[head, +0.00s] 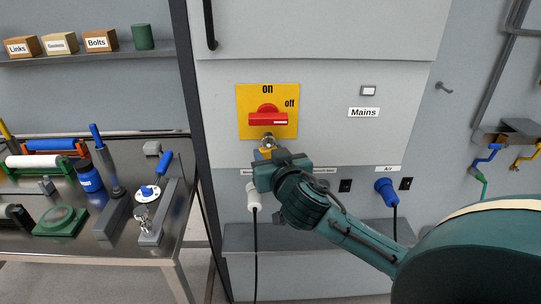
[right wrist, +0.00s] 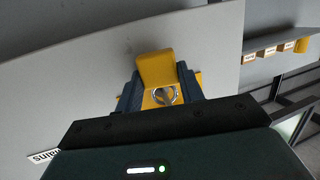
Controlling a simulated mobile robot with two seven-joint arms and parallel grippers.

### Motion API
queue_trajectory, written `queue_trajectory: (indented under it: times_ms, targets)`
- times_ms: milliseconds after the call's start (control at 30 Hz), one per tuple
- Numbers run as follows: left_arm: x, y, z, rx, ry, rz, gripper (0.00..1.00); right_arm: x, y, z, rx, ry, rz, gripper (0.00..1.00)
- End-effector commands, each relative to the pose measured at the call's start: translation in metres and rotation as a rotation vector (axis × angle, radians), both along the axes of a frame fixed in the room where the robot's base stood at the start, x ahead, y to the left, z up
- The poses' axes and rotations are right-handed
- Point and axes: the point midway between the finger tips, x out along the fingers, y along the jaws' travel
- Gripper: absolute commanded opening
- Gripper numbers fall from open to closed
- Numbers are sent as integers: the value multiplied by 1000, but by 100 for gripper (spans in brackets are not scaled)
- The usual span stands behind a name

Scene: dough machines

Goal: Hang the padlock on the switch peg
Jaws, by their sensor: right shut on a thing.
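My right gripper (head: 267,158) is shut on the yellow padlock (head: 263,153) just below the red switch handle (head: 268,119). The handle lies level on a yellow plate (head: 246,101) marked "on" and "off". Grey metal shows between padlock and handle; I cannot tell shackle from peg there, or whether the shackle is around the peg. In the right wrist view the padlock body (right wrist: 155,68) sits between the dark fingers (right wrist: 160,82), with a round metal piece (right wrist: 165,95) before the yellow plate. My left gripper is not in view.
A white plug (head: 253,195) and a blue plug (head: 386,191) are in the cabinet front below. A steel table (head: 95,225) with rollers and tools stands at the left. A small hook (head: 444,88) is on the right wall.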

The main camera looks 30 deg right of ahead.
Motion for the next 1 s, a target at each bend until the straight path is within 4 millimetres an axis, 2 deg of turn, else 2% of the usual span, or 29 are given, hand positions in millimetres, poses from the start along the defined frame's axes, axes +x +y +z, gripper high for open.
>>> queue_trajectory:
  times_ms: [267,300,600,1000]
  targets:
    - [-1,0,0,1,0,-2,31,0,0,0,0,-1,0,13]
    - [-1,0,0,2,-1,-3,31,0,0,0,0,-1,0,40]
    - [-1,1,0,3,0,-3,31,0,0,0,0,0,-1,63]
    - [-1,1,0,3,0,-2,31,0,-1,0,-1,1,-5,63]
